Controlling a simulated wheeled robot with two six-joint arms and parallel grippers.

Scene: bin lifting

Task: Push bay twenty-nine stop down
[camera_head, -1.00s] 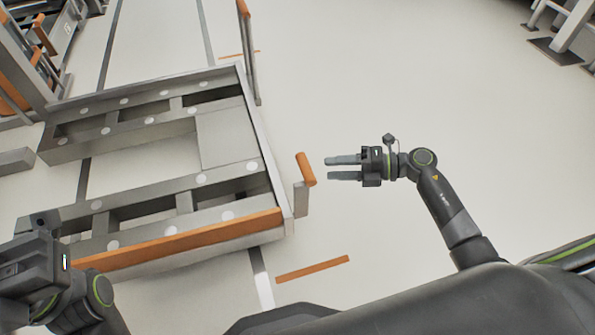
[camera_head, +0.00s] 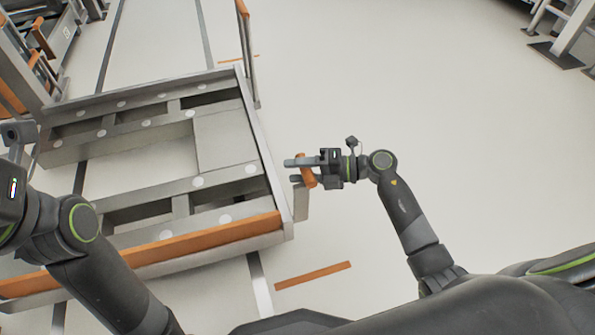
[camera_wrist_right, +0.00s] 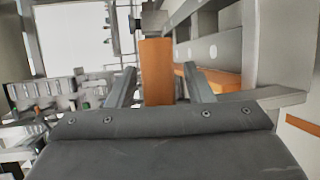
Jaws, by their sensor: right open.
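The bay stop is a short lever with an orange grip (camera_head: 307,172) on a grey upright plate (camera_head: 301,203), at the right side of the grey bay frame (camera_head: 262,140). My right gripper (camera_head: 292,170) is open, with its fingers on either side of the orange grip. In the right wrist view the orange grip (camera_wrist_right: 156,72) stands between the two open fingers (camera_wrist_right: 160,88). Whether a finger touches it, I cannot tell. My left arm is at the left edge in the head view, and its fingertips are out of view.
An orange bar (camera_head: 200,241) runs along the frame's near edge, close to my left arm. A post with an orange top (camera_head: 242,8) stands at the frame's far right corner. An orange floor stripe (camera_head: 313,275) lies nearby.

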